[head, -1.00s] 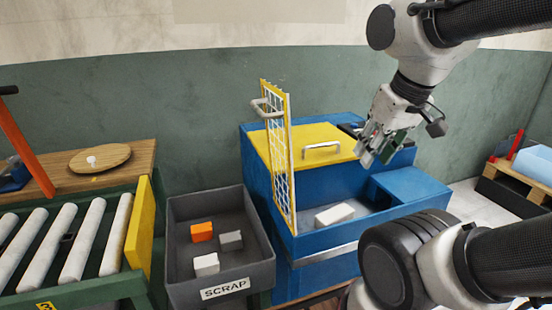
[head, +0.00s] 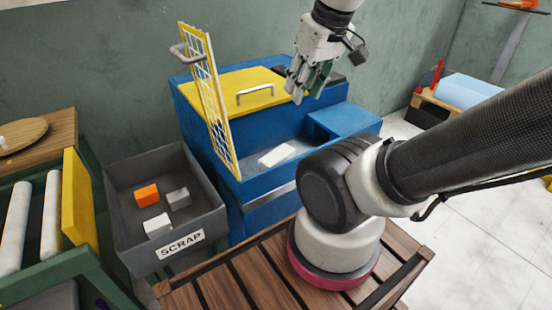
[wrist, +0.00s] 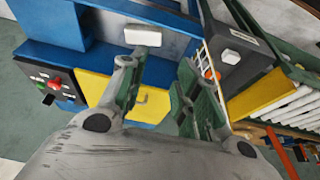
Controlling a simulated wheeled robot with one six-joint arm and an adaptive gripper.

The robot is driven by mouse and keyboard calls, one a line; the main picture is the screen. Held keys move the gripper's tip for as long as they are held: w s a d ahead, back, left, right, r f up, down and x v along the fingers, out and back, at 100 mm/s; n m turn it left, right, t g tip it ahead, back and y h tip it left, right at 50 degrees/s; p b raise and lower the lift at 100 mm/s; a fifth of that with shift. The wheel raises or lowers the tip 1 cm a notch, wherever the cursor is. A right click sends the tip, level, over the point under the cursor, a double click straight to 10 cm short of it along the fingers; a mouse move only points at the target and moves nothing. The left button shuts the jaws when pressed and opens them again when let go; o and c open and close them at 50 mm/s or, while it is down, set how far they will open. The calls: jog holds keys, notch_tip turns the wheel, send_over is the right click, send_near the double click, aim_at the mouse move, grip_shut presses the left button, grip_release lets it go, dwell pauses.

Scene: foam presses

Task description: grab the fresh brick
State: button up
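A white brick (head: 277,156) lies in the open recess of the blue press (head: 265,205); it shows near the top of the wrist view (wrist: 143,35). I take it for the fresh brick. My gripper (head: 306,93) hangs above the back right part of the press, up and behind the brick. In the wrist view its two fingers (wrist: 155,65) stand apart with nothing between them. The gripper is open and does not touch the brick.
The yellow mesh guard (head: 208,105) stands upright at the press's left. A grey scrap bin (head: 125,205) holds an orange, a grey and a white brick. A roller conveyor (head: 35,225) is at the left. A light blue block (head: 468,92) sits at the back right.

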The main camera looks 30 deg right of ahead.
aim_at(278, 154)
dwell(0.3)
